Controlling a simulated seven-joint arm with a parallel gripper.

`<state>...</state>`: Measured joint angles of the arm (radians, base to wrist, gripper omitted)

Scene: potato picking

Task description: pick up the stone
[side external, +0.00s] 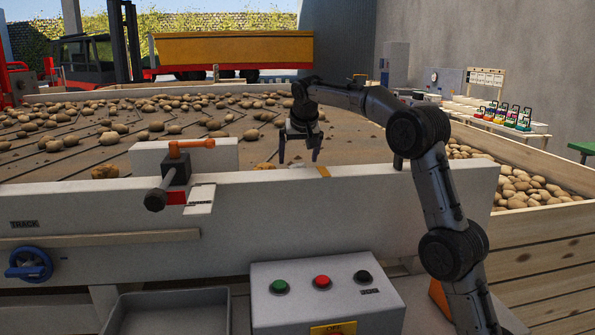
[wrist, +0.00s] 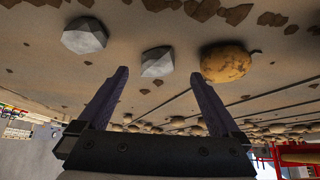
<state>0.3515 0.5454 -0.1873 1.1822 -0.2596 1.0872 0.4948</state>
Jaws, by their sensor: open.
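My gripper (side external: 298,158) points down just behind the near rail of the belt, with its fingers apart and nothing between them. In the wrist view, the open gripper (wrist: 158,73) shows a pale grey angular stone (wrist: 157,61) between and beyond its fingertips. A second grey faceted stone (wrist: 84,36) lies to the left, outside the fingers. A yellow-brown potato (wrist: 227,62) lies to the right. In the side view the rail hides most of this spot; a pale bit that may be a stone (side external: 297,166) shows below the fingers.
The near rail (side external: 350,184) runs close in front of my gripper. An orange-handled clamp (side external: 178,170) stands on it to the left. Several potatoes (side external: 120,128) lie scattered across the belt. A wooden crate of potatoes (side external: 515,190) stands at the right.

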